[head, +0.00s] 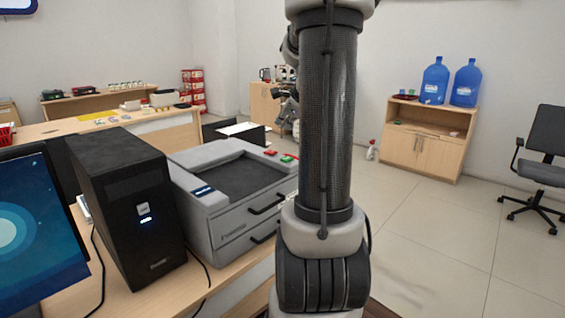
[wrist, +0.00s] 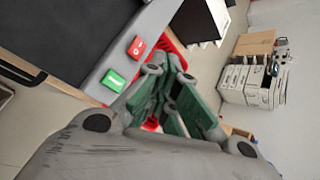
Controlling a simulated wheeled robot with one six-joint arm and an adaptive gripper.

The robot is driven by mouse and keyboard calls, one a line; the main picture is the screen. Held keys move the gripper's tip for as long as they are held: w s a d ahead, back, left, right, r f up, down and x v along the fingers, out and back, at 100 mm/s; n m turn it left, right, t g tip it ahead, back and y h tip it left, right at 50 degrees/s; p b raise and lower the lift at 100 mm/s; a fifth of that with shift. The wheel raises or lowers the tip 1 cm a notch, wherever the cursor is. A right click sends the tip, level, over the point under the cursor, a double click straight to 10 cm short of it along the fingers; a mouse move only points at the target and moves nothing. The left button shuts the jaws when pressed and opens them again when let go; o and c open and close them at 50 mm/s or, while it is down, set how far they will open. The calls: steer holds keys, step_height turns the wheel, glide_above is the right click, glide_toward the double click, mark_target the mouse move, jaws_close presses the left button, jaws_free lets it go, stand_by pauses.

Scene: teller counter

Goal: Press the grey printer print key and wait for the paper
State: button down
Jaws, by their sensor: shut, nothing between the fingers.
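The grey printer (head: 215,205) stands on the desk left of my arm in the head view. It has a dark top panel, a small blue display and two drawers with black handles. A green key (head: 287,158) and a red key (head: 271,152) sit on its right rim. In the wrist view the green key (wrist: 114,81) carries a white mark, and the red key (wrist: 137,46) is beside it. My gripper (wrist: 170,75) is shut and empty, with its fingertips to the right of both keys in the picture. No contact with a key shows. No fresh paper shows on the printer.
A black computer tower (head: 125,205) and a monitor (head: 38,235) stand left of the printer. White sheets (head: 238,128) lie behind it. A red basket (wrist: 172,45) shows beyond my fingers.

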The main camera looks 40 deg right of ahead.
steer(key=shift+m, duration=0.3)
steer(key=shift+f, duration=4.4)
steer(key=shift+f, duration=0.4)
steer(key=shift+f, duration=0.45)
steer(key=shift+r, duration=0.9)
